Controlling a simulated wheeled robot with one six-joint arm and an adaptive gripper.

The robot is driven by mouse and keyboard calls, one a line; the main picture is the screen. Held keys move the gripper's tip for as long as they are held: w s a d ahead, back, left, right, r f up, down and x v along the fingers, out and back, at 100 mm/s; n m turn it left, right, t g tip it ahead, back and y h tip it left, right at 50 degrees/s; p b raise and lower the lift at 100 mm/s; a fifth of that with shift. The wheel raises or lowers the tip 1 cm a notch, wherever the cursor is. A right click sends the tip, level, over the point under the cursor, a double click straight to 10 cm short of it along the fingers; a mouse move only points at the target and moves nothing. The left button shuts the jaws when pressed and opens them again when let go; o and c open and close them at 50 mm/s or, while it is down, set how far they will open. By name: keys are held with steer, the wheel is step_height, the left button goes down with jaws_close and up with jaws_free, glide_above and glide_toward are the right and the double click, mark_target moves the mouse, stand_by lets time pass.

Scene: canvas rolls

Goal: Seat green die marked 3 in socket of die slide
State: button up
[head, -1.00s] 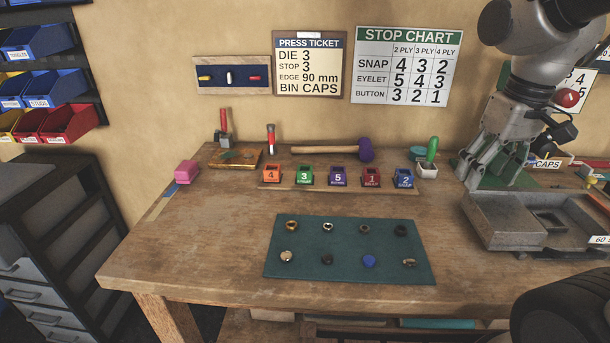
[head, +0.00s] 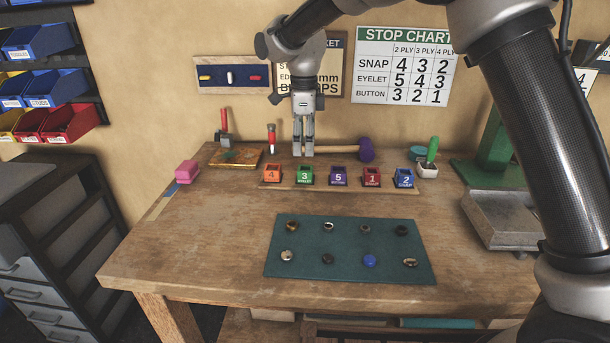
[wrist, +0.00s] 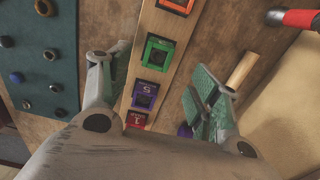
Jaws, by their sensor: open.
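The green die marked 3 (head: 305,176) sits in the row of dies on the wooden rack (head: 322,189), between the orange and purple dies. My gripper (head: 303,151) is open and empty, pointing down above the green die and apart from it. In the wrist view the green die (wrist: 158,53) lies between and beyond my two fingers (wrist: 152,85). The grey metal die slide (head: 497,218) is at the right of the table, partly hidden behind my arm; its socket is hidden.
Beside the green die are the orange die 4 (head: 272,174) and purple die 5 (head: 338,176). A mallet (head: 347,151) lies behind the rack. A teal mat (head: 347,248) with several small fittings lies in front. The table's left front is clear.

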mark_target(305, 167)
step_height(305, 167, down, 8)
steer(key=shift+s+d+r, duration=0.1)
steer(key=shift+d, duration=0.05)
steer(key=c, duration=1.2)
